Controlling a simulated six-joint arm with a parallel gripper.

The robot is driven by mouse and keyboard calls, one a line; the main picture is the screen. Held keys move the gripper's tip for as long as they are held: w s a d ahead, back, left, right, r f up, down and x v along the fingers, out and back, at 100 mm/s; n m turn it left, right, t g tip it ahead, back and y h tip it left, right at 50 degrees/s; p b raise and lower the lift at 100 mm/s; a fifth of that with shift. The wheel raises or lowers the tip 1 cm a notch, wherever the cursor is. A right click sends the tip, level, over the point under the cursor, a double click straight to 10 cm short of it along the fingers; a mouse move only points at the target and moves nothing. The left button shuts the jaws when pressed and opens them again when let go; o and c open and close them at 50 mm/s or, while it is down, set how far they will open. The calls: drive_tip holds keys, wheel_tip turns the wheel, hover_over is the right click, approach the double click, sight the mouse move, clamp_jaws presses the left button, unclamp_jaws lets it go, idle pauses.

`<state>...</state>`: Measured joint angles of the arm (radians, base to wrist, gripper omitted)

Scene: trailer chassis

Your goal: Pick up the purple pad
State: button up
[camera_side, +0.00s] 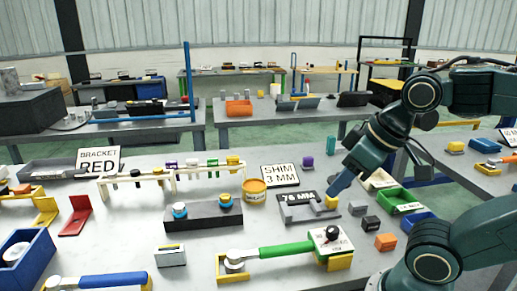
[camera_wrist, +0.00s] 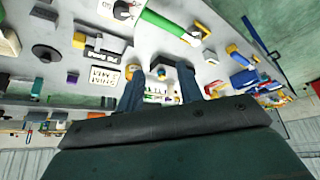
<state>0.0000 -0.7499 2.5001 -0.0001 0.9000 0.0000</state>
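The purple pad (camera_side: 307,161) is a small purple block standing on the grey table, behind and to the right of the "SHIM 3 MM" sign. In the wrist view a small purple block (camera_wrist: 72,77), seemingly the same pad, lies left of the fingers, beside that sign. My gripper (camera_side: 335,186) points down and to the left in the side view, in front of and to the right of the pad, apart from it. In the wrist view my gripper (camera_wrist: 160,85) has its two fingers spread with a wide gap, and nothing is held between them.
The "SHIM 3 MM" sign (camera_side: 281,175) stands near the pad, and a teal cylinder (camera_side: 331,144) is to its right. A "76 MM" holder (camera_side: 298,199) with a yellow block (camera_side: 331,202) is below my gripper. An orange tub (camera_side: 254,190) and a white rack (camera_side: 150,180) are left.

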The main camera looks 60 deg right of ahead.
drive_tip(key=o, duration=0.6)
drive_tip(key=w+d+r+m+g+h, duration=0.1)
drive_tip(key=w+d+r+m, duration=0.15)
drive_tip(key=w+d, duration=0.7)
drive_tip(key=w+d+r+m+g, duration=0.2)
drive_tip(key=w+d+m, duration=0.1)
drive_tip(key=w+d, duration=0.65)
drive_tip(key=w+d+f+m, duration=0.1)
drive_tip(key=w+d+f, duration=0.1)
drive_tip(key=d+f, duration=0.2)
drive_tip(key=w+d+f+m+g, duration=0.1)
drive_tip(key=d+f, duration=0.3)
drive_tip(key=d, duration=0.7)
drive_tip(key=w+d+f+m, duration=0.1)
drive_tip(key=d+f, duration=0.3)
drive_tip(key=d, duration=0.4)
drive_tip(key=shift+w+d+f+g, duration=0.2)
drive_tip(key=shift+w+g, duration=0.1)
drive_tip(key=shift+w, duration=0.5)
